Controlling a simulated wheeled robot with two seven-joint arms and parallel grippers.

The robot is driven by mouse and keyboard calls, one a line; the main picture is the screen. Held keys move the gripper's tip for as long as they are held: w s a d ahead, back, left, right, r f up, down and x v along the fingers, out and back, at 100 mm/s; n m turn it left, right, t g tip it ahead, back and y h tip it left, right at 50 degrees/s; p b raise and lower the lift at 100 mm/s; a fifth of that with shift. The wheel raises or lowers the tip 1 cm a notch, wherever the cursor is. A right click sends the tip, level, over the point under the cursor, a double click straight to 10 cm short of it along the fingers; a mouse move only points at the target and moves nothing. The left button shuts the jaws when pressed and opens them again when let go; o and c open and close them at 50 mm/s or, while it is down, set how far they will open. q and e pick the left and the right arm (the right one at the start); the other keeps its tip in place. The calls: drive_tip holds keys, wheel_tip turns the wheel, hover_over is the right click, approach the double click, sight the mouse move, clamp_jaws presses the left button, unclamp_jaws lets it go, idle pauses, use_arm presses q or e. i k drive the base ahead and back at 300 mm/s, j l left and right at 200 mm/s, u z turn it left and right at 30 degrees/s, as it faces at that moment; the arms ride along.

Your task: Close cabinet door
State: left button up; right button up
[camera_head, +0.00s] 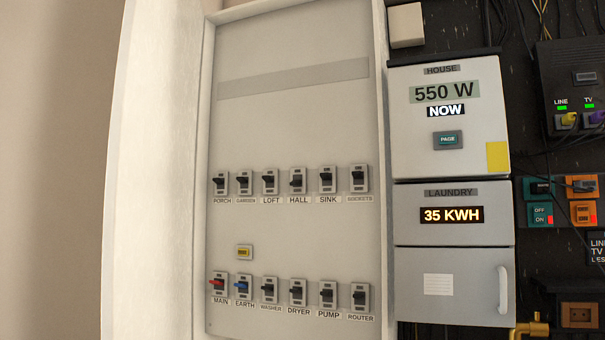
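A white cabinet (376,120) stands open in the middle of the head view, with its grey breaker panel (295,130) exposed. A tall pale panel (150,170) runs along the cabinet's left side; it looks like the door swung open, seen at a steep angle, though its hinge and handle are not clear. Its top and bottom run out of the picture. Neither of my grippers shows in this view.
Two rows of labelled switches (298,180) sit inside the cabinet. To the right are a HOUSE meter (470,140), a LAUNDRY meter (420,200) and a grey door with a white handle (503,290). Cables and a black box (575,85) fill the far right. Bare wall (55,170) lies left.

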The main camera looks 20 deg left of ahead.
sight(146, 252)
drive_tip(key=k+j+u, duration=0.15)
drive_tip(key=u, duration=0.25)
drive_tip(key=k+j+u, duration=0.1)
drive_tip(key=j+u, duration=0.75)
drive_tip(key=i+j+z, duration=0.1)
drive_tip(key=j+z, duration=0.65)
drive_tip(key=j, duration=0.2)
